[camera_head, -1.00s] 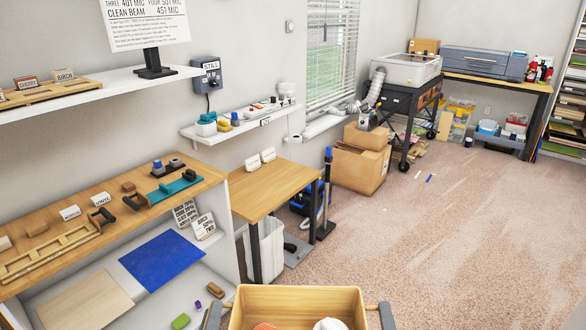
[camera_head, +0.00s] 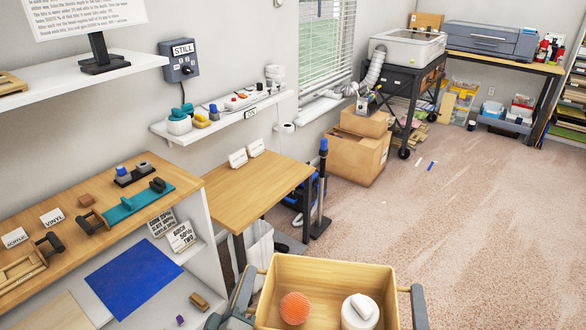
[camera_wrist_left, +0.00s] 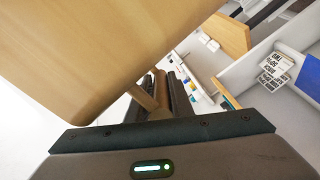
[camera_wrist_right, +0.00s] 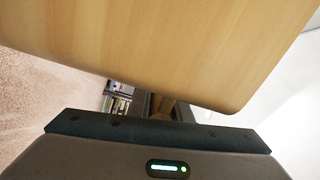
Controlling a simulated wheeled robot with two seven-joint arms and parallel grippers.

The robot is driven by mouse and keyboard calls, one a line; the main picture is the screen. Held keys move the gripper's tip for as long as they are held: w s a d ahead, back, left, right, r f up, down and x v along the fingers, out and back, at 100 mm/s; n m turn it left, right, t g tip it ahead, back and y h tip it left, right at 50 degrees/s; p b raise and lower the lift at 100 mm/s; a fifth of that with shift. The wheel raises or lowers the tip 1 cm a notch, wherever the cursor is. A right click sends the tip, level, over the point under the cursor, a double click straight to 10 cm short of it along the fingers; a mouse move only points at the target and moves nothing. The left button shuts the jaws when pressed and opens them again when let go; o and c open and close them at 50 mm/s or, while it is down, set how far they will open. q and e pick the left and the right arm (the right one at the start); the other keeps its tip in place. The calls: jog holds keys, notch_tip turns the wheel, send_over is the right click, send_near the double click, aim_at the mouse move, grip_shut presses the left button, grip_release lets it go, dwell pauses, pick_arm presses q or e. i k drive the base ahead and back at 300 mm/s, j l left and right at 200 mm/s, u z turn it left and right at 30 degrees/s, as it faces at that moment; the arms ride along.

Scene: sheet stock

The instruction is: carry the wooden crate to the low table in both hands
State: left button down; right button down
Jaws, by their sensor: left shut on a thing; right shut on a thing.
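The wooden crate (camera_head: 330,268) is at the bottom of the head view, its near part cut off. Inside it are an orange ball (camera_head: 295,308) and a white container (camera_head: 358,314). My left gripper (camera_head: 246,290) is shut on the crate's left handle; the left wrist view shows the handle between the fingers (camera_wrist_left: 160,100) beside the crate wall (camera_wrist_left: 95,50). My right gripper (camera_head: 417,295) is at the crate's right side and shut on that handle; the right wrist view shows the crate wall (camera_wrist_right: 170,45) close by. A low wooden table (camera_head: 258,186) stands beyond the crate, to its left.
A workbench (camera_head: 185,188) with shelves runs along the left, with a blue sheet (camera_head: 133,278) on its lower shelf. Two small white cards (camera_head: 246,155) stand on the low table's back edge. A cardboard box (camera_head: 357,158) stands past the table. The carpet (camera_head: 480,230) at right is clear.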

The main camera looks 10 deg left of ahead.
aim_at(275, 178)
jog(key=i+z, duration=0.4)
jog(key=i, duration=0.35)
jog(key=i+z, duration=0.1)
jog(key=i, duration=0.6)
jog(key=i+u, duration=0.25)
jog(key=i, duration=1.6)
jog(key=u, duration=1.65)
